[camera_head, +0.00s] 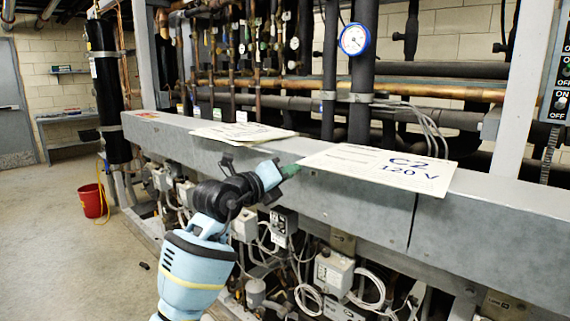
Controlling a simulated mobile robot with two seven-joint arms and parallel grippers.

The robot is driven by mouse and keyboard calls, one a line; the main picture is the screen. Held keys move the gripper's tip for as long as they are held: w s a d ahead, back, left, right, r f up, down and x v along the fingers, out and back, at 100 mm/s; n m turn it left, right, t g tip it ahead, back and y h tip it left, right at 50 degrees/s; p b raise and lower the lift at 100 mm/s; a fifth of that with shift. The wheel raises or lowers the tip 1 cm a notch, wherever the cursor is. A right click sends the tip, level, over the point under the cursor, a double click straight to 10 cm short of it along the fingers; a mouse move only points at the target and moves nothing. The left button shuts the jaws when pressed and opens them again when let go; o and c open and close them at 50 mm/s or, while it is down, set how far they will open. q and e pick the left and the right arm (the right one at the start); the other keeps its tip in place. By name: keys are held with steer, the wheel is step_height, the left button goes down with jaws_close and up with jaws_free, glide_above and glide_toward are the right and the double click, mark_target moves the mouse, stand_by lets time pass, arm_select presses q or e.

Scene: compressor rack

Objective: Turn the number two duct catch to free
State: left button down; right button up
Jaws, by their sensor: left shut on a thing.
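A long grey metal duct (480,207) runs across the rack from left to right. My right gripper is not in view.
Another white card (243,132) lies on the duct further left. Pipes and a blue-rimmed gauge (354,39) stand behind. Control boxes (334,273) and loose cables hang below the duct. A red bucket (93,200) stands on open floor at left.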

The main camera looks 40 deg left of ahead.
arm_select(q)
steer(key=shift+r+n+p, duration=0.1)
steer(key=shift+n+p, duration=0.5)
steer(key=shift+n, duration=0.2)
steer(key=c, duration=1.3)
jaws_free()
steer(key=shift+s, duration=0.1)
steer(key=s, duration=0.7)
steer(key=shift+s+a+b, duration=0.3)
steer(key=shift+s+a, duration=0.05)
